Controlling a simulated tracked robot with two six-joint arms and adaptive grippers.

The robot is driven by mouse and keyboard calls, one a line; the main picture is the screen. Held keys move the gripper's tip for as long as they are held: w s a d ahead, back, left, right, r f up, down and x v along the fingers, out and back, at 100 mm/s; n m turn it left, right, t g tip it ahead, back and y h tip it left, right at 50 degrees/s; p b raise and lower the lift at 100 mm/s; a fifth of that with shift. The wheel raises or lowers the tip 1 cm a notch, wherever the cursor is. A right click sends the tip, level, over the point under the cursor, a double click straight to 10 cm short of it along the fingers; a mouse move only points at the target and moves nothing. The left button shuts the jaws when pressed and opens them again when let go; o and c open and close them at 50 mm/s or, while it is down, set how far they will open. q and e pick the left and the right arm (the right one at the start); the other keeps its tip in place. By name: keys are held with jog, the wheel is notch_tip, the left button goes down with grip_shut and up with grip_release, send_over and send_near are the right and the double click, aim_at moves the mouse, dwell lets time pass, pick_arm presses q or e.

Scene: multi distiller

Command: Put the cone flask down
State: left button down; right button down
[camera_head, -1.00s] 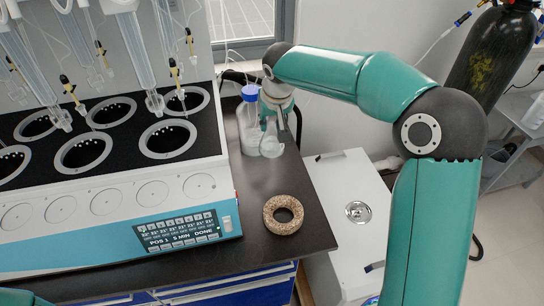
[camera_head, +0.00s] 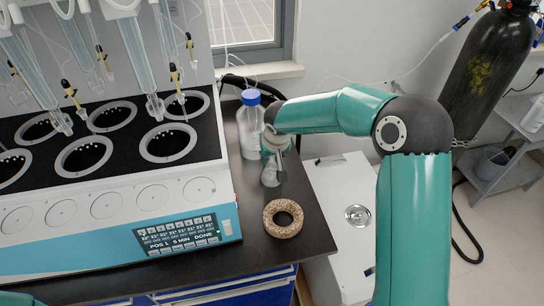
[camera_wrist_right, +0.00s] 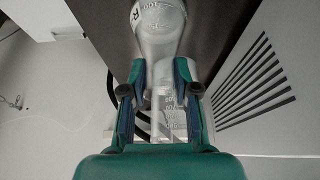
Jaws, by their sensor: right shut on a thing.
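The cone flask (camera_head: 271,174) is clear glass and is held by my right gripper (camera_head: 272,152) near the back right of the dark bench. In the right wrist view the flask (camera_wrist_right: 160,32) shows white markings, with its narrower part between the two fingers of the right gripper (camera_wrist_right: 163,80). Those fingers are shut on it. In the head view the flask is just behind the cork ring (camera_head: 283,217), apart from it; whether its base touches the bench is unclear. The ring lies flat and empty on the bench. My left gripper is not in view.
A blue-capped bottle (camera_head: 250,125) stands on the bench behind the flask. The multi-position distiller (camera_head: 110,200) fills the left side. The bench's right edge (camera_head: 318,212) is close to the ring. A white box (camera_head: 345,195) stands lower, beyond that edge.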

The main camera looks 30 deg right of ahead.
jog(key=c, duration=0.8)
grip_release()
jog(key=shift+f, duration=0.1)
jog(key=shift+c, duration=0.2)
jog(key=v, duration=1.2)
jog(key=shift+b, duration=0.45)
